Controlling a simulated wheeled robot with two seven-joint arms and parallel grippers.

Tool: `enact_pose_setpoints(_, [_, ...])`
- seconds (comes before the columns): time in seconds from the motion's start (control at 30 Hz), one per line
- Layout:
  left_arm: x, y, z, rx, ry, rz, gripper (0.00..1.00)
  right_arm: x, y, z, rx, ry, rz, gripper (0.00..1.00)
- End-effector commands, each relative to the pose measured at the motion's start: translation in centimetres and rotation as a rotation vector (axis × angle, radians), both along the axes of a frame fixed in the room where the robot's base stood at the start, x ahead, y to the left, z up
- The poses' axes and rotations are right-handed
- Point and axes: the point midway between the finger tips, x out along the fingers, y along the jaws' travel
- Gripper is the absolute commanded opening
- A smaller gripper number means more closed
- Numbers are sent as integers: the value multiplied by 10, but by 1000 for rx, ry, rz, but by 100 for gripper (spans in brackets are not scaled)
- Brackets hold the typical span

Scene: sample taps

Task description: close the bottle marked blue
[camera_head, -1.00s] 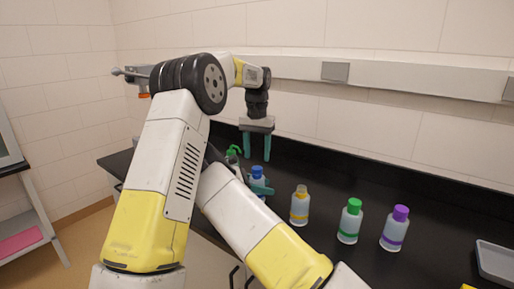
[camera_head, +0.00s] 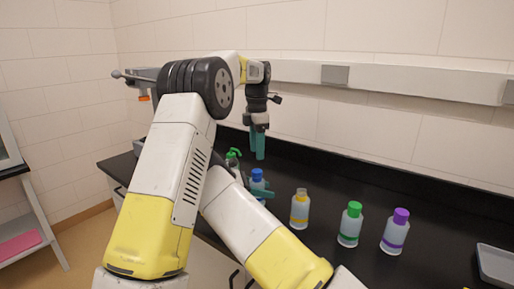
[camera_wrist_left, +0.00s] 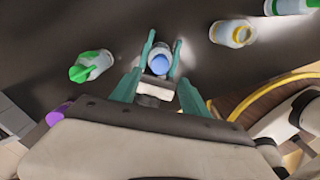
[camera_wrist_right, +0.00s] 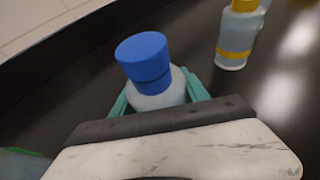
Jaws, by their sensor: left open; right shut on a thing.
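The bottle with the blue cap (camera_head: 257,184) stands on the black bench, partly hidden by my right arm. Its blue cap (camera_wrist_right: 143,58) sits on top in the right wrist view; I cannot tell how tight it is. My right gripper (camera_wrist_right: 160,96) is shut on the bottle's body below the cap. My left gripper (camera_head: 257,156) hangs above the bottle, fingers pointing down, open and empty. In the left wrist view the blue cap (camera_wrist_left: 160,65) lies below and between my left fingers, apart from them.
To the right stand a yellow-banded bottle (camera_head: 299,211), a green-capped bottle (camera_head: 350,226) and a purple-capped bottle (camera_head: 395,233). A green-topped bottle (camera_head: 233,160) stands close on the left. A grey tray (camera_head: 496,265) lies at the right. The wall is behind the bench.

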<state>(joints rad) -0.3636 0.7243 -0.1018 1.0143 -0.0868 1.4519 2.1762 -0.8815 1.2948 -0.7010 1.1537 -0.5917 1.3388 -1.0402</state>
Motion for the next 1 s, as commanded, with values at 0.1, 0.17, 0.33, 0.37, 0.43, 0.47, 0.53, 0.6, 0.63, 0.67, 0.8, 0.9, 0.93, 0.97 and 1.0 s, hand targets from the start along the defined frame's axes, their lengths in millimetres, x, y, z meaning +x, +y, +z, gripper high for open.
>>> enact_pose_setpoints(0.1, [0, 0, 2, 0, 0, 141, 53, 0, 0, 0, -1, 0, 0, 0])
enact_pose_setpoints(0.17, [0, 0, 2, 0, 0, 188, 53, 0, 0, 0, 0, 0, 0, 0])
enact_pose_setpoints(0.33, [0, 0, 3, 0, 0, 244, 53, 0, 0, 0, 0, 0, 0, 0])
enact_pose_setpoints(0.37, [0, 0, 3, 0, 0, 246, 53, 0, 0, 0, 0, 0, 0, 0])
enact_pose_setpoints(0.43, [0, 0, 3, 0, 0, 246, 53, 0, 0, 1, 0, 0, 0, 0])
enact_pose_setpoints(0.47, [0, 0, 3, 0, 0, 245, 53, 0, 0, 1, 0, 0, 0, 0])
enact_pose_setpoints(0.53, [0, 0, 3, 0, 0, 244, 53, 0, 0, 1, 0, 0, 0, 0])
enact_pose_setpoints(0.6, [0, 0, 3, 0, 0, 244, 53, 0, 0, 0, -1, 0, 0, 0])
enact_pose_setpoints(0.63, [0, 0, 2, 0, 0, 244, 53, 0, 0, 0, -1, 0, 0, 0])
enact_pose_setpoints(0.67, [0, 0, 1, 0, 1, 244, 53, 0, 0, 0, -1, 0, 0, 0])
enact_pose_setpoints(0.8, [0, 0, -12, 1, 2, 243, 53, 0, 0, 1, -1, 0, 0, 0])
enact_pose_setpoints(0.9, [-1, 0, -28, 1, 2, 243, 53, 0, 0, 1, -1, -1, 0, 0])
enact_pose_setpoints(0.93, [-1, 0, -33, 1, 3, 243, 53, 0, 0, 1, -1, -1, 0, 0])
enact_pose_setpoints(0.97, [-1, 0, -38, 1, 3, 243, 53, 0, 0, 1, -1, -1, 0, 0])
enact_pose_setpoints(1.0, [-1, 0, -44, 1, 2, 243, 53, 0, 0, 1, -1, -1, 0, 0])
